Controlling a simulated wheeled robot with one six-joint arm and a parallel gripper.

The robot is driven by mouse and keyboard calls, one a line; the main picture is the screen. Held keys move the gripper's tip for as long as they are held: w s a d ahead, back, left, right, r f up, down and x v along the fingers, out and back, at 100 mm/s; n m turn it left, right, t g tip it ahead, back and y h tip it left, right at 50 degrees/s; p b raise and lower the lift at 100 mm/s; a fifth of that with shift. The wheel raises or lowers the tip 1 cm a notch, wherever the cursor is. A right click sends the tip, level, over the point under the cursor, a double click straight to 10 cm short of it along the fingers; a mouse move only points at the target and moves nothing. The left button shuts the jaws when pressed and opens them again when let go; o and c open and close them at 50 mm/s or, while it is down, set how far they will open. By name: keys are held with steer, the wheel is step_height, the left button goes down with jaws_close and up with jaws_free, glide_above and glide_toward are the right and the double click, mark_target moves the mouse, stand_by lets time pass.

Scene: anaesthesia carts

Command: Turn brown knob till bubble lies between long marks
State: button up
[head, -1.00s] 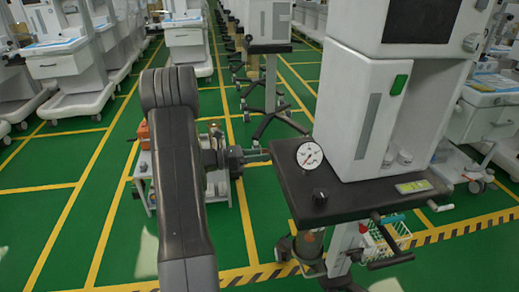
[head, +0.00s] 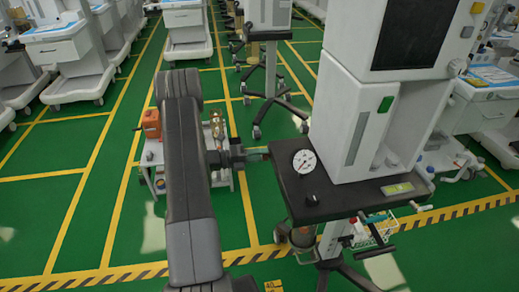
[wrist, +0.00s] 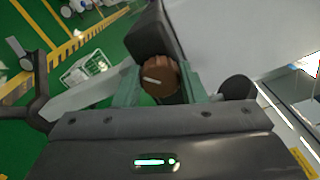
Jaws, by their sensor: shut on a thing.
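The brown knob (wrist: 160,78), with a pale pointer line on its face, sits between the two greenish fingers of my gripper (wrist: 161,86) in the wrist view. The gripper is shut on it. In the head view my gripper (head: 258,151) reaches the left back edge of the cart's dark shelf (head: 350,196); the knob cannot be made out there. A yellow-green level vial (head: 398,188) lies at the shelf's front right. Its bubble and long marks are too small to tell.
A round white gauge (head: 304,161) and a black knob (head: 312,200) are on the shelf near my arm. A white cabinet (head: 352,122) stands on it. A low trolley with an orange box (head: 151,122) is behind my arm. Green floor is open at left.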

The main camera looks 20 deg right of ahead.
steer(key=shift+n+p, duration=0.85)
steer(key=shift+n, duration=0.65)
steer(key=o, duration=1)
steer(key=shift+w+a, duration=0.1)
steer(key=b+v, duration=0.2)
steer(key=v, duration=1.1)
steer(key=shift+a, duration=0.3)
steer(key=shift+w, duration=0.1)
